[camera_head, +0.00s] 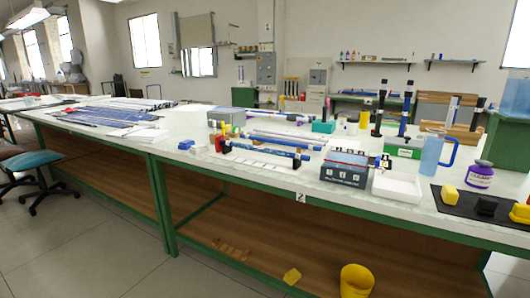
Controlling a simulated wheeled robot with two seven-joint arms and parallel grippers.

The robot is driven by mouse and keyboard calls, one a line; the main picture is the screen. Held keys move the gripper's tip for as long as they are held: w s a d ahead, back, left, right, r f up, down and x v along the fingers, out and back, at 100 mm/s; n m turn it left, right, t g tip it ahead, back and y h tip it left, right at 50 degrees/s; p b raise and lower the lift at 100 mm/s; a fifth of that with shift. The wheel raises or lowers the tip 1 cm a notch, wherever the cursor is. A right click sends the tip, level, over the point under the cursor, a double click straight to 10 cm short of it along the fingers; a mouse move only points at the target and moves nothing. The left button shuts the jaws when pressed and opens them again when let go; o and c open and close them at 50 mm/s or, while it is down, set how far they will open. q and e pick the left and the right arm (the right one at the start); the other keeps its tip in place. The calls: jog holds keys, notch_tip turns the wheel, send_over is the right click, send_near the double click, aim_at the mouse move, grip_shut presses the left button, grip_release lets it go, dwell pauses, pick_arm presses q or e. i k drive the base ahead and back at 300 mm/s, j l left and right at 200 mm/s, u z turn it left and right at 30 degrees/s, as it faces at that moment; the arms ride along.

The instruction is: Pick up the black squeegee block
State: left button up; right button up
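The black squeegee block (486,205) sits on a dark mat (464,207) at the right end of the long white workbench (330,199), near its front edge. A yellow block (449,193) stands to its left, and another yellow block (520,213) is to its right, partly cut off by the picture's edge. The black block is low and small and is hard to tell from the dark mat around it. Neither of my grippers shows in this view.
Behind the mat stand a purple-labelled jar (480,175) and a blue jug (431,155). A white tray (397,188) is to the mat's left. A yellow bucket (356,281) is below the bench's front. Open floor (75,240) lies at the left; a teal stool (30,161) stands there.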

aim_at(485, 206)
jog(key=z, duration=1.5)
